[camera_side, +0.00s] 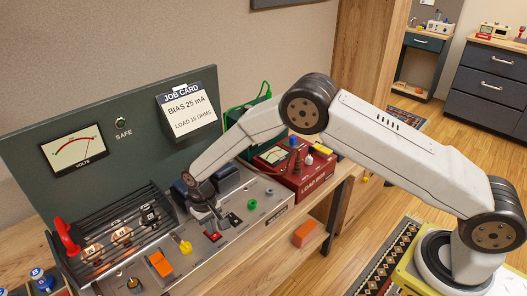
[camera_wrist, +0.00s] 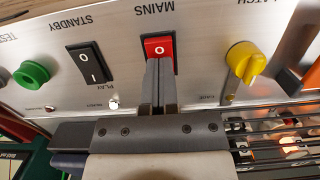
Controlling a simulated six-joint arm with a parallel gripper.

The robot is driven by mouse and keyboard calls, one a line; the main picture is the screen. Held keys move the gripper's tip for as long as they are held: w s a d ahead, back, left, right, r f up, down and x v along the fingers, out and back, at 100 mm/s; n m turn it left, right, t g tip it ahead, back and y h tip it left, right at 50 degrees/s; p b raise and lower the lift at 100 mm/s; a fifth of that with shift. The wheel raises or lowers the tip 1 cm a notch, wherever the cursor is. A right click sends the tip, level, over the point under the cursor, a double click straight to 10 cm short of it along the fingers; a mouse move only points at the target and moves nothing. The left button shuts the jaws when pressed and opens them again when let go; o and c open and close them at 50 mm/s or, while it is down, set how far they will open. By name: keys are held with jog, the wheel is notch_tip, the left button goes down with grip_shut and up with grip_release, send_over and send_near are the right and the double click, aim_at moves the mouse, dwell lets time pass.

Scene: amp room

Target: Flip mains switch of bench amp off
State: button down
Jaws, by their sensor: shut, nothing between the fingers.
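The bench amp (camera_side: 150,262) has a silver panel in front of a dark green back board. Its mains switch (camera_wrist: 158,47) is a red rocker in a black frame under the label MAINS, with an O mark on the part that shows. In the side view the red mains switch (camera_side: 212,236) sits just below my gripper. My gripper (camera_wrist: 158,68) is shut and empty, with its fingertips at the near edge of the red rocker. The fingertips hide the other end of the rocker. I cannot tell whether they touch it. In the side view my gripper (camera_side: 217,226) points down at the panel.
The black standby rocker (camera_wrist: 90,62), a green knob (camera_wrist: 32,73) and a yellow knob (camera_wrist: 245,60) flank the mains switch. The caged tubes (camera_side: 120,232) stand at the left. A red load box (camera_side: 300,172) stands at the right. A job card (camera_side: 188,105) hangs on the board.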

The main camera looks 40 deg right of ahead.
jog(key=shift+w+r, duration=0.1)
jog(key=shift+r, duration=0.05)
dwell(0.3)
notch_tip(320, 180, up, 14)
jog(key=w, duration=0.1)
jog(key=shift+w, duration=0.3)
jog(key=shift+d, duration=0.15)
dwell(0.5)
